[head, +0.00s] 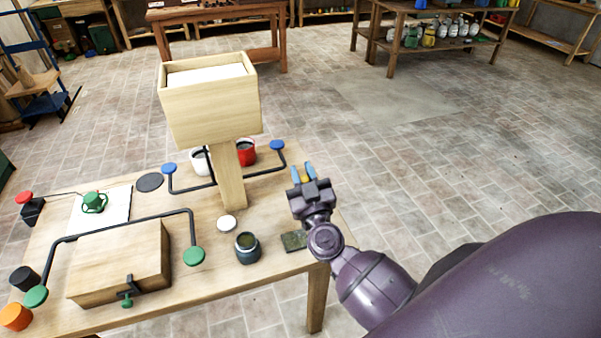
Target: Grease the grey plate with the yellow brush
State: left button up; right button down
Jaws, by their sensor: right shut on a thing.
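My right gripper (302,174) is over the right edge of the wooden table, with its blue-tipped fingers pointing away from me. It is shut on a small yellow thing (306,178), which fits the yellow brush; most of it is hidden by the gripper. A flat dark grey disc (150,182) lies at the table's far left side, well away from the gripper. A small pale disc (227,223) lies near the post. I cannot tell for sure which is the grey plate. My left gripper is not in view.
A wooden hopper (210,105) on a post stands mid-table. White (200,162) and red (246,153) pots are behind it. A dark jar (247,247) and dark green square (294,240) are near the right edge. A wooden box (120,265) and black bar (120,225) fill the left front.

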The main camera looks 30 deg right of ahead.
jog(key=shift+f+b, duration=0.4)
jog(key=shift+f, duration=0.05)
notch_tip(320, 180, down, 2)
jog(key=shift+f+b, duration=0.2)
jog(key=shift+b, duration=1)
jog(key=shift+f+b, duration=0.85)
jog(key=shift+b, duration=0.2)
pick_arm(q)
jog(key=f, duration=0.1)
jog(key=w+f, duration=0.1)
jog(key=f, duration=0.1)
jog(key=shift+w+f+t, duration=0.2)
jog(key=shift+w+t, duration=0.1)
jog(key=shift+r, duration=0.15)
pick_arm(e)
jog(key=shift+r, duration=0.1)
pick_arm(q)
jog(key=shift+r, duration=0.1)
